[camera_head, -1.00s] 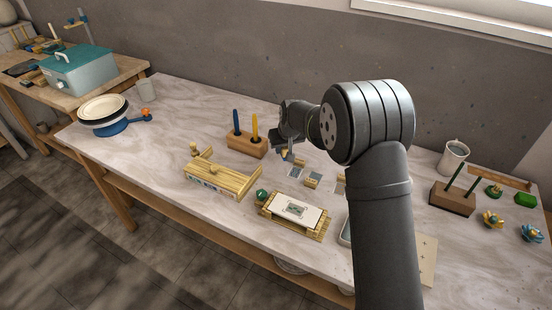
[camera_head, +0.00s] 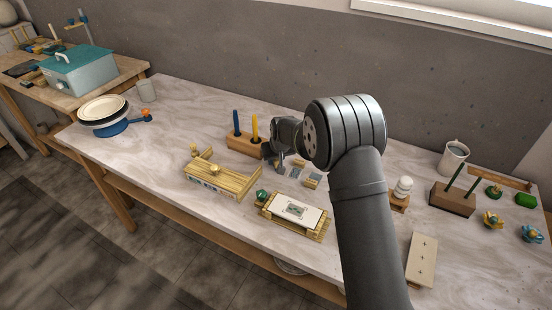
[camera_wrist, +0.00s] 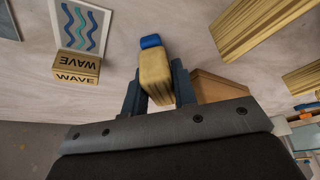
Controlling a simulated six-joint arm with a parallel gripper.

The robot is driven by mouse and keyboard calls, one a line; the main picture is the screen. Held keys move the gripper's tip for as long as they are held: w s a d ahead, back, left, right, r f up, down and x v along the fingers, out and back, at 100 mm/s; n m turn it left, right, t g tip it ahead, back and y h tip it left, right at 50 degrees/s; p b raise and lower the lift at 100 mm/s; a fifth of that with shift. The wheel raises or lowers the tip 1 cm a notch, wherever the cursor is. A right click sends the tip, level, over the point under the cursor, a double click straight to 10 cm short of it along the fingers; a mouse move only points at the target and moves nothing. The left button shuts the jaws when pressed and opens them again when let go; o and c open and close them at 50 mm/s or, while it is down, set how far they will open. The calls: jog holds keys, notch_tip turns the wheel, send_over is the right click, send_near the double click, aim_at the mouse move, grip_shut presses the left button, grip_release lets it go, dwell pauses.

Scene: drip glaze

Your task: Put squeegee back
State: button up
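The squeegee (camera_wrist: 154,78), a pale wooden piece with a blue end, sits between my gripper's two dark fingers (camera_wrist: 158,92) in the wrist view. The fingers touch or nearly touch its sides and look shut on it. Its lower part is hidden by the gripper body. In the head view my gripper (camera_head: 279,165) is low over the table, just right of a wooden holder block (camera_head: 243,146) with a blue and a yellow handle upright in it. The squeegee cannot be made out there.
A block marked WAVE (camera_wrist: 76,70) stands by a card with blue waves (camera_wrist: 82,28). In front are a slatted wooden rack (camera_head: 212,184) and a bamboo stand (camera_head: 268,210) bearing a white printed sheet (camera_head: 312,214). A white stacked object (camera_head: 403,188) is at right.

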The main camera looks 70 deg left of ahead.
jog(key=o, duration=0.3)
jog(key=v, duration=1.2)
jog(key=shift+d+r, duration=0.1)
jog(key=shift+r, duration=0.1)
jog(key=x, duration=1.2)
jog(key=shift+f, duration=0.2)
jog(key=shift+r, duration=0.15)
